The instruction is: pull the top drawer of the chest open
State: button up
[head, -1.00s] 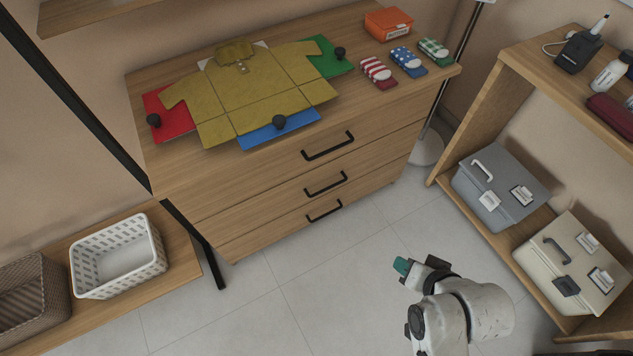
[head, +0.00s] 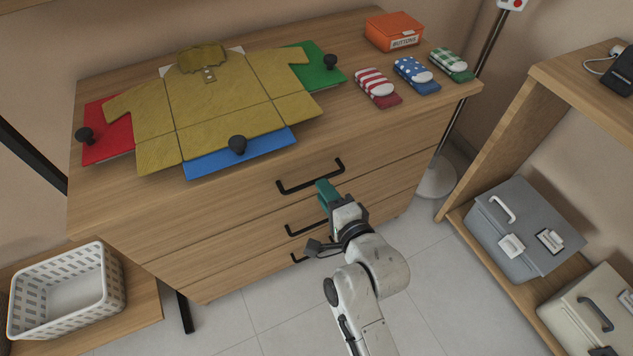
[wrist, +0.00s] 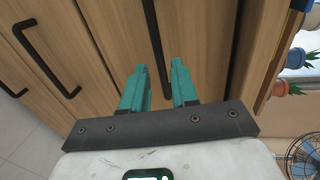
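The wooden chest (head: 140,215) stands ahead with its drawers shut. The top drawer's black bar handle (head: 310,178) is on its upper front. The middle drawer's handle (wrist: 45,58) lies to the left in the wrist view.
A folding board with a mustard shirt (head: 215,100), rolled socks (head: 416,74) and an orange box (head: 393,31) lie on the chest top. A white basket (head: 68,290) stands at left. A shelf with a grey toolbox (head: 520,225) stands at right. Floor in front is clear.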

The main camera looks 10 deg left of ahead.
jog(key=shift+b+x, duration=0.5)
jog(key=shift+x, duration=2.05)
jog(key=shift+c, duration=0.3)
grip_shut()
